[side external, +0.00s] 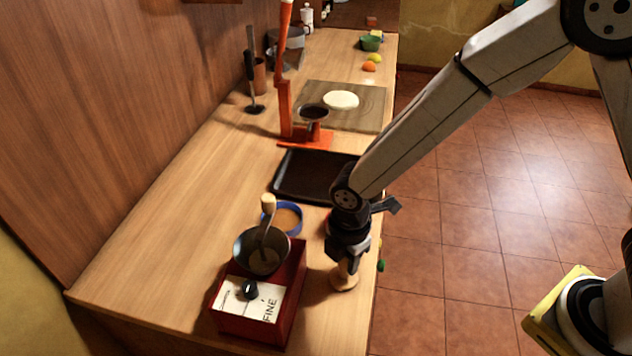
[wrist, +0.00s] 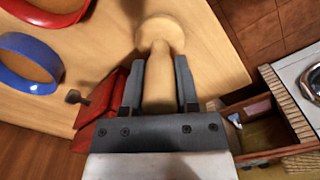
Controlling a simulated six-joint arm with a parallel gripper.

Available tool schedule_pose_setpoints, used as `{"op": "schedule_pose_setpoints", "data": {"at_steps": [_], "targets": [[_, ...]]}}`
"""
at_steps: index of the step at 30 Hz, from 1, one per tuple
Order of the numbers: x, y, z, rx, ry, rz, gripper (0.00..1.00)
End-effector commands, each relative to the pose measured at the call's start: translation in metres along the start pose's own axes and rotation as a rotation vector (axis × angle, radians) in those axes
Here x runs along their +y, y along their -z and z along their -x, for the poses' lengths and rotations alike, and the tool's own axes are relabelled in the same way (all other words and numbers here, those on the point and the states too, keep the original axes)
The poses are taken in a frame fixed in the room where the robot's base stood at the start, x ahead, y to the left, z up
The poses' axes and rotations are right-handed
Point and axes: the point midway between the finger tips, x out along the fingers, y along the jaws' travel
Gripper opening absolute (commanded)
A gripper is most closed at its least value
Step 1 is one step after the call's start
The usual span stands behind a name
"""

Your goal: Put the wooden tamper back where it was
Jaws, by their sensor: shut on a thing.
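The wooden tamper (side external: 344,282) is pale, with a round flat base and a narrower handle. It is upright at the counter's right edge, to the right of the red grinder. My gripper (side external: 347,254) points down and is shut on its handle. In the wrist view, the two dark fingers of my gripper (wrist: 161,62) lie on either side of the tamper handle (wrist: 158,85), with the round base beyond them. I cannot tell whether the base touches the counter.
The red grinder (side external: 288,300) with a metal bowl and crank stands left of my gripper. A blue ring (side external: 298,224) lies behind it, and a red ring (wrist: 45,14) shows in the wrist view. A black tray (side external: 300,176) and an orange lever press (side external: 285,105) stand farther back.

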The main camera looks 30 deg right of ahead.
Motion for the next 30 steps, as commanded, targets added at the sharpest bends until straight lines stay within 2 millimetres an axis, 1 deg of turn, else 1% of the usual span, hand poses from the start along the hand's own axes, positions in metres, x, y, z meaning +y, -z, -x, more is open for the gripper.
{"op": "schedule_pose_setpoints", "data": {"at_steps": [10, 11, 12, 13, 14, 24, 30], "targets": [[-0.0001, 0.0000, -0.0032, 0.000, 0.001, 0.000, 0.00], [-0.0001, 0.0000, -0.0032, 0.000, 0.001, 0.000, 0.45], [-0.0001, 0.0000, -0.0030, 0.000, 0.000, 0.000, 0.58], [-0.0001, 0.0000, -0.0029, 0.000, 0.000, 0.000, 0.67], [-0.0001, 0.0000, -0.0029, 0.000, 0.000, 0.000, 0.74], [0.0000, 0.0000, -0.0023, 0.000, 0.000, 0.000, 0.74], [0.0004, 0.0002, 0.0041, 0.001, -0.002, 0.000, 0.74]]}}
